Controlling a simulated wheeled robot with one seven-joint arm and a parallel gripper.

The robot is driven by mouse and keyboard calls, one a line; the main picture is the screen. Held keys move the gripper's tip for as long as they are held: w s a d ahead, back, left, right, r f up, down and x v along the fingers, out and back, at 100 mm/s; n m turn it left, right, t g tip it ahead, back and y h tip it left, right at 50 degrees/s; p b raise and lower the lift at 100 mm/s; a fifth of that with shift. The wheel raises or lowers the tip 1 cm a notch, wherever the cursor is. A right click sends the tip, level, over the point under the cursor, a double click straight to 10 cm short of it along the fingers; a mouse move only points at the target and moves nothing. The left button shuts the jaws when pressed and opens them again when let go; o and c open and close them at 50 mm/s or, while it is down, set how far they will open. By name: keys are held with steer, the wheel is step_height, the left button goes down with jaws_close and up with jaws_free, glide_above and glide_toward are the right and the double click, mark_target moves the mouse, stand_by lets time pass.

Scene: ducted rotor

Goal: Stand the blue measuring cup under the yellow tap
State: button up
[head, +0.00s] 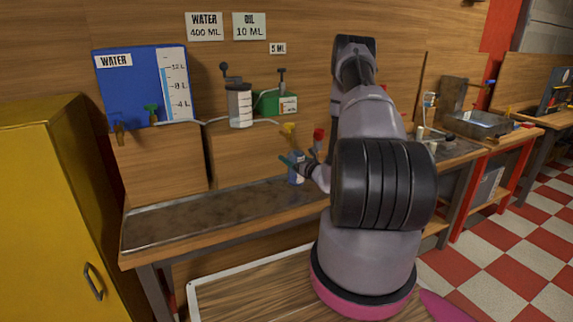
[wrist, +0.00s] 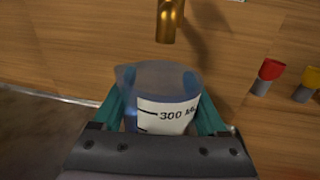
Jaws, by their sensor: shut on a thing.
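The blue measuring cup (head: 296,174) is upright in the head view, close to the wall panel and below the yellow tap (head: 289,129). My gripper (head: 293,163) is shut on the cup, with teal fingers at its sides. I cannot tell whether the cup's base touches the bench.
A red tap (head: 318,134) is right of the yellow one. Red (wrist: 271,70) and yellow (wrist: 312,78) knobs show right of the cup in the wrist view. The blue water tank (head: 130,85) is at the left. The bench (head: 200,222) is clear on the left.

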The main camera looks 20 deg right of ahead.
steer(key=w+f, duration=0.3)
steer(key=shift+a+f, duration=0.25)
steer(key=shift+a, duration=0.05)
steer(key=shift+f, duration=0.1)
